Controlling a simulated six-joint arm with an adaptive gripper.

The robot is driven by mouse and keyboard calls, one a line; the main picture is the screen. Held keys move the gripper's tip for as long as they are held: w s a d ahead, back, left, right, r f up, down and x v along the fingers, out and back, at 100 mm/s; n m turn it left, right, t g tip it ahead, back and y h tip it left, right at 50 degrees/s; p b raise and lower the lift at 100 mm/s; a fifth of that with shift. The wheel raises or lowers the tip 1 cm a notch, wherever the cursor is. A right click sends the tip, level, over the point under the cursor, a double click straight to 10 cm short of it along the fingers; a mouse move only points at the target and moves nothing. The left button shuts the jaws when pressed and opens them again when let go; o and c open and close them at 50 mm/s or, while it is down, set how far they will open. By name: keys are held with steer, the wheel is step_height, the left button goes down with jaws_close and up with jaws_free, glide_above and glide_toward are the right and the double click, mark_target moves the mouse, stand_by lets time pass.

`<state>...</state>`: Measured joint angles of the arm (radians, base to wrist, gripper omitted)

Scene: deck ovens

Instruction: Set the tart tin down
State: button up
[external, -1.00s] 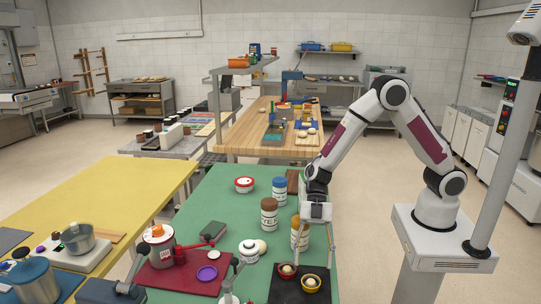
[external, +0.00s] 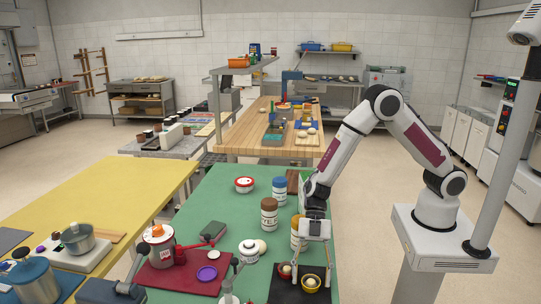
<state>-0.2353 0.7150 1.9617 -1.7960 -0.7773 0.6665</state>
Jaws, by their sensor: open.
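Two small round tins stand on a dark mat at the near right end of the green table: a red one (external: 284,272) on the left and a yellow one (external: 311,284) on the right. Each holds a pale round piece. Which of them is the tart tin, I cannot tell. My gripper (external: 314,268) points down above the yellow tin with its fingers spread open. One finger comes down near the gap between the tins, the other at the yellow tin's right. Whether the fingers touch it is too small to tell.
On the green table (external: 222,194), a yellow-labelled jar (external: 296,236) stands just behind my gripper, partly hidden. Brown-lidded (external: 269,214) and blue-lidded (external: 279,190) jars stand further back. A white-lidded pot (external: 249,251) and a red mat (external: 184,283) lie left.

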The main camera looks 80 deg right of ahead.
mark_target(311, 283)
steer(key=c, duration=1.2)
steer(key=shift+r, duration=0.2)
steer(key=shift+c, duration=0.2)
step_height(311, 283, up, 10)
steer(key=shift+f, duration=0.15)
stand_by(0.3)
